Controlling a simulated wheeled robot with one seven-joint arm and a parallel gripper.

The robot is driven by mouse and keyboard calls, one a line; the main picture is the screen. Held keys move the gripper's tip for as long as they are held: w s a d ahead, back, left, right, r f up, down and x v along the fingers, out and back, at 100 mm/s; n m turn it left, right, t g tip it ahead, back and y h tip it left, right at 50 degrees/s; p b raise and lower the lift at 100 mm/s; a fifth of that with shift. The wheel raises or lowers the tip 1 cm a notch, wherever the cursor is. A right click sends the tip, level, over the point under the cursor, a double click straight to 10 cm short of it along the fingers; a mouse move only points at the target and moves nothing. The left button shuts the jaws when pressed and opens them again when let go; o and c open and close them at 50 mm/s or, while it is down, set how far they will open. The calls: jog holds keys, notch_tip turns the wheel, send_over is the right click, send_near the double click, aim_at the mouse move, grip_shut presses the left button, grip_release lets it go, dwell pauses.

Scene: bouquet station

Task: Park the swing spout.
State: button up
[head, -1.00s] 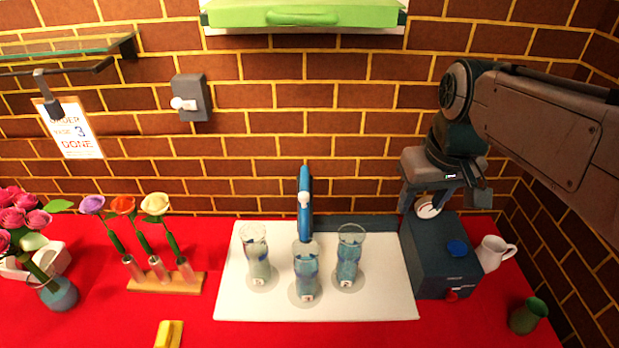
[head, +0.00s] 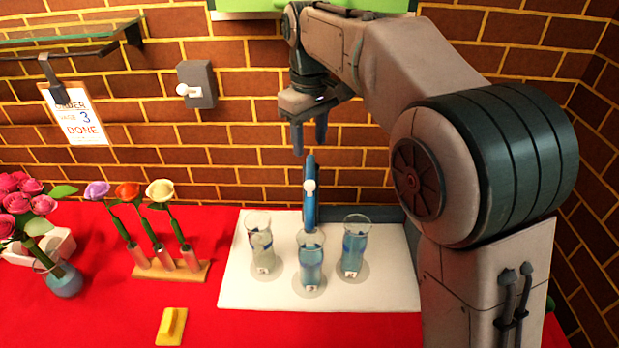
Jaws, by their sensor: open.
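The blue swing spout (head: 309,212) stands at the back middle of the white board and points forward, toward the middle glass vase. It has a small white knob (head: 309,186) near its top. My gripper (head: 310,142) is open and empty, with its fingers pointing down just above the spout's top in the picture. Whether the fingers are directly over the spout or in front of it in depth, I cannot tell.
Three glass vases stand on the white board (head: 235,295): left (head: 262,247), middle (head: 310,262), right (head: 354,250). A flower rack (head: 190,273), yellow block (head: 171,326) and pink bouquet are at left. A grey wall box (head: 199,84) hangs above. My arm hides the right side.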

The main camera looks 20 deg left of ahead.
aim_at(310, 183)
notch_tip(310, 183, down, 11)
jog(key=shift+r+p, duration=0.1)
jog(key=shift+p, duration=0.3)
grip_shut()
